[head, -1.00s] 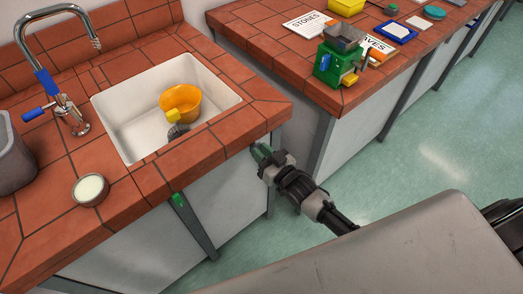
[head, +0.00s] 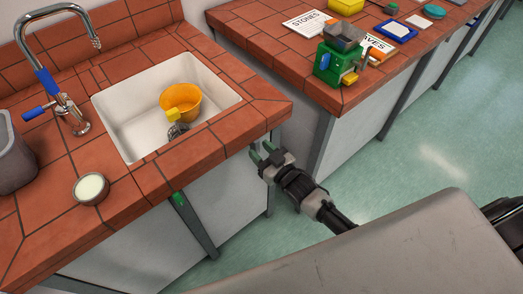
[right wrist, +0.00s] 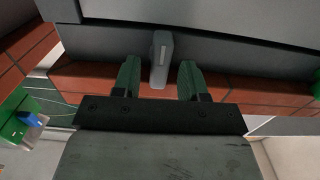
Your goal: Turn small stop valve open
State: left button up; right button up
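A short grey lever (right wrist: 160,60) stands out from a dark grey surface in the right wrist view. It looks like the small stop valve's handle, but I cannot be sure. My right gripper (right wrist: 159,80) has its green fingers apart, one on each side of the lever, with visible gaps. In the head view my right gripper (head: 262,154) is at the right end of the sink bench, just below the tiled edge. The lever cannot be made out there. My left gripper is out of view.
The tiled sink bench (head: 205,150) holds a sink (head: 118,119) with an orange bowl (head: 188,100). A tap (head: 45,82) and a small round dish (head: 91,188) stand on it. A second bench (head: 262,45) bears a green device (head: 328,62). Floor shows between the benches.

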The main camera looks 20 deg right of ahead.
jog(key=v, duration=1)
jog(key=shift+s+d+b, duration=0.15)
jog(key=shift+s+b, duration=0.25)
jog(key=s+d+f+m+g+h, duration=0.15)
jog(key=s+f+g, duration=0.3)
jog(key=f, duration=0.75)
jog(key=s+d+f+g+h, duration=0.25)
jog(key=s+f, duration=0.25)
jog(key=f, duration=0.7)
jog(key=s+f+g, duration=0.3)
jog(key=s+f, duration=0.1)
jog(key=s, duration=0.4)
jog(key=s+f+g+h, duration=0.1)
jog(key=s+f+g, duration=0.2)
jog(key=s+f, duration=0.2)
jog(key=s+a+f+g+h, duration=0.1)
jog(key=s+f+g, duration=0.2)
jog(key=s, duration=0.8)
notch_tip(320, 180, down, 2)
jog(key=shift+f, duration=0.15)
